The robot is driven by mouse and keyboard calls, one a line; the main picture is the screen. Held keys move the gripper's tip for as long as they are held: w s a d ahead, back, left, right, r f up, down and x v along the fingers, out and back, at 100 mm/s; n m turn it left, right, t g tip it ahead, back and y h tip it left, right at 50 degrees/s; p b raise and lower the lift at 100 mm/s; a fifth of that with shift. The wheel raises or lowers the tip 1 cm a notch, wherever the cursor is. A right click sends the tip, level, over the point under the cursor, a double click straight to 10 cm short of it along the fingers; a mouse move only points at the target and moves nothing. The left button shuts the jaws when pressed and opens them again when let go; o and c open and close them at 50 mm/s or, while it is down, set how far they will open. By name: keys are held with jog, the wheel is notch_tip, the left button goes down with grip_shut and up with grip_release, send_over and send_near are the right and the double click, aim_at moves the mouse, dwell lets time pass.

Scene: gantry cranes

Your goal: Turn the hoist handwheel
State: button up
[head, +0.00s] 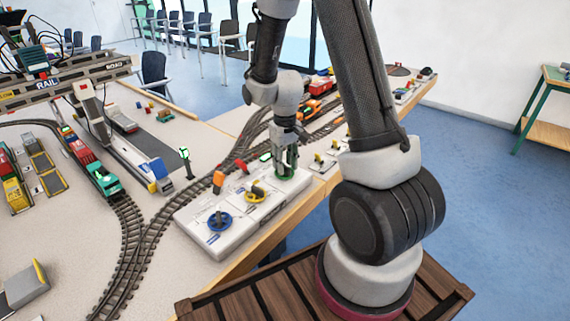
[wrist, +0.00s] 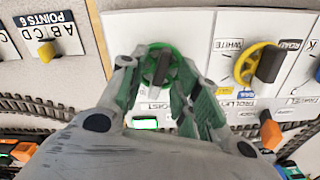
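The green handwheel (wrist: 161,66) with a dark bar across its middle is on the white control panel (head: 218,236). Its label is partly hidden in the wrist view, so I cannot read it fully. My gripper (wrist: 160,72) points down at it, its fingers apart on the wheel's left and right sides. I cannot tell whether the fingers touch the rim. In the head view my gripper (head: 286,168) hides most of the green wheel. A yellow handwheel (wrist: 248,66) with a dark bar sits beside it; its label reads trolley.
A blue handwheel (head: 219,221) is at the panel's near end. Model rails (head: 148,225) run beside the panel. A model crane (head: 75,85) and train (head: 95,170) stand to the left.

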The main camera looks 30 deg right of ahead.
notch_tip(320, 180, up, 11)
jog(key=shift+r, duration=0.15)
dwell(1.1)
